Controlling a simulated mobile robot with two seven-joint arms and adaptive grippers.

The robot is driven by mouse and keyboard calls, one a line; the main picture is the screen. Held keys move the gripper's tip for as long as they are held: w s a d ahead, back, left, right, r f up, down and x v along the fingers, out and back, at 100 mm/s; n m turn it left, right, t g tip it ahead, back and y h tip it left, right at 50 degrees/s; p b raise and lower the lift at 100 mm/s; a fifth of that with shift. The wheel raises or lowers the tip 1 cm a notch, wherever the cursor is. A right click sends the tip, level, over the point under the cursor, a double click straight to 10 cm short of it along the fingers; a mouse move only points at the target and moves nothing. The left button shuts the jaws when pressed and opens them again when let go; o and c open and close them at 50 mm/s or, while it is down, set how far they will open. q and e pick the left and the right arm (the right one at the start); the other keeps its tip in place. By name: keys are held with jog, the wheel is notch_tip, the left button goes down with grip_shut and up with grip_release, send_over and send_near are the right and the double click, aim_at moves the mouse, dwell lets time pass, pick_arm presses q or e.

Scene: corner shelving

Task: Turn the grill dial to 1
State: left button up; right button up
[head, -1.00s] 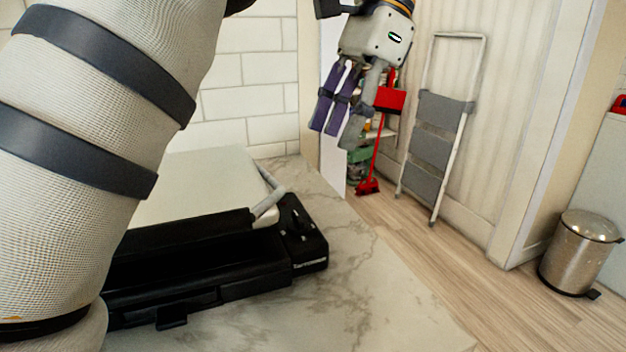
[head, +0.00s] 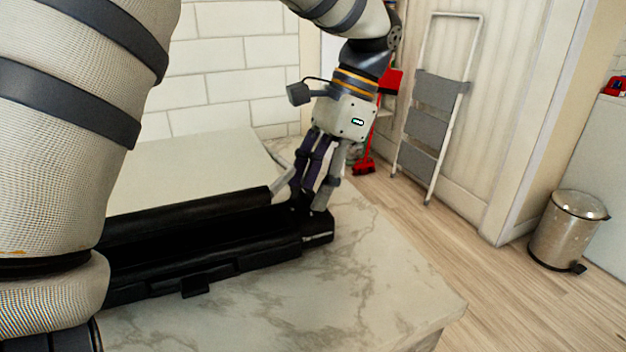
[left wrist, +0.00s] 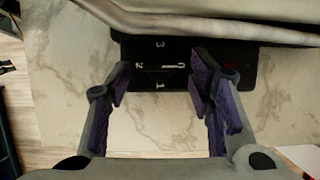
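The black grill (head: 200,255) lies on the marble counter with its pale lid raised at the back. Its control panel (head: 320,232) is at the right end. In the left wrist view the panel (left wrist: 165,50) shows the white marks 3, 2, 1 and 0. The dial (left wrist: 160,66) is black on black at the middle of the marks, with a pale line between 2 and 0; its exact setting is hard to tell. My left gripper (head: 308,200) points down at the panel, fingers apart and empty (left wrist: 160,78); the right-hand finger is close to the 0. My right gripper is out of view.
The grill's pale lid (head: 190,175) and its grey side bar (head: 282,182) are beside my left gripper. The marble counter (head: 380,270) is bare in front and to the right. A step ladder (head: 435,110) and a steel bin (head: 568,232) stand on the floor beyond.

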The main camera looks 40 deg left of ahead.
pick_arm(q)
grip_shut()
jog(key=shift+m, duration=0.3)
jog(key=m, duration=0.2)
jog(key=m+t+y, duration=0.1)
jog(key=m+y, duration=0.1)
jog(key=m, duration=0.1)
jog(key=shift+s+d+m, duration=0.25)
jog(key=shift+m, duration=0.05)
jog(key=m+t, duration=0.1)
jog(key=m, duration=0.1)
jog(key=m+t, duration=0.1)
jog(key=m, duration=0.1)
jog(key=shift+s+d+y, duration=0.1)
jog(key=shift+s+y, duration=0.1)
jog(key=shift+y, duration=0.1)
jog(key=shift+s+m+t, duration=0.15)
jog(key=shift+m+t, duration=0.35)
jog(key=shift+m, duration=0.9)
jog(key=shift+o, duration=0.5)
grip_release()
